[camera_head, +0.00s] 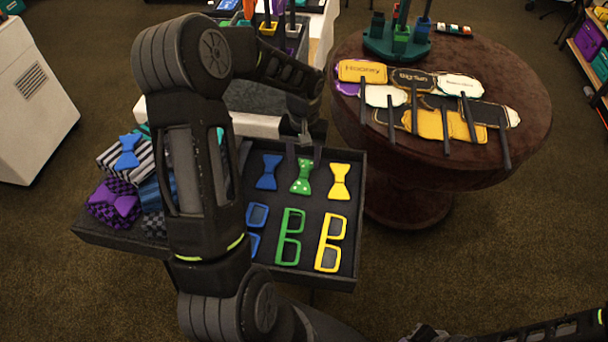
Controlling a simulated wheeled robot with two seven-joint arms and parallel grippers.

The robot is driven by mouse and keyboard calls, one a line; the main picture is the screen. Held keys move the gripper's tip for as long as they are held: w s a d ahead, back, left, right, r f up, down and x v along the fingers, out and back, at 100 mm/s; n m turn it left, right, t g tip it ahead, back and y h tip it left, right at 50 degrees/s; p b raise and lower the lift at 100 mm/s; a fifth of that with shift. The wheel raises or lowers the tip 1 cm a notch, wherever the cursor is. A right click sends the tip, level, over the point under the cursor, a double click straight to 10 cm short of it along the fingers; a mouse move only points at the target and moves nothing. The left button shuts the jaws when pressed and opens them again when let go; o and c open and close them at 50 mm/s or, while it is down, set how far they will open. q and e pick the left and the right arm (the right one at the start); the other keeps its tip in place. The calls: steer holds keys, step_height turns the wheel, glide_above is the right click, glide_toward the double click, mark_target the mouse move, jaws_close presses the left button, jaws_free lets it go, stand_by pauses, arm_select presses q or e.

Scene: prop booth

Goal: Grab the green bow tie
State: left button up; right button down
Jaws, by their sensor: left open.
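The green bow tie (301,177) with pale dots lies in the top row of the black tray (345,250), between a blue bow tie (267,172) and a yellow bow tie (340,181). My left gripper (304,157) is open and empty, just above the far end of the green bow tie in the picture, fingers pointing down. I cannot tell whether the fingertips touch it. My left arm covers the tray's left part. My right gripper (426,334) shows only partly at the bottom edge, and its jaws are not clear.
Green glasses (290,237), yellow glasses (330,242) and partly hidden blue glasses (256,215) lie in the tray's near row. Patterned boxes with bows (113,203) are at the left. A round brown table (520,75) with signs on sticks stands at the right.

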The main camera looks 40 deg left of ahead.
mark_target(304, 173)
arm_select(q)
step_height(304, 173, down, 5)
steer(key=shift+f+p, duration=0.1)
steer(key=shift+p, duration=0.35)
steer(key=shift+c, duration=0.3)
jaws_close()
stand_by(0.5)
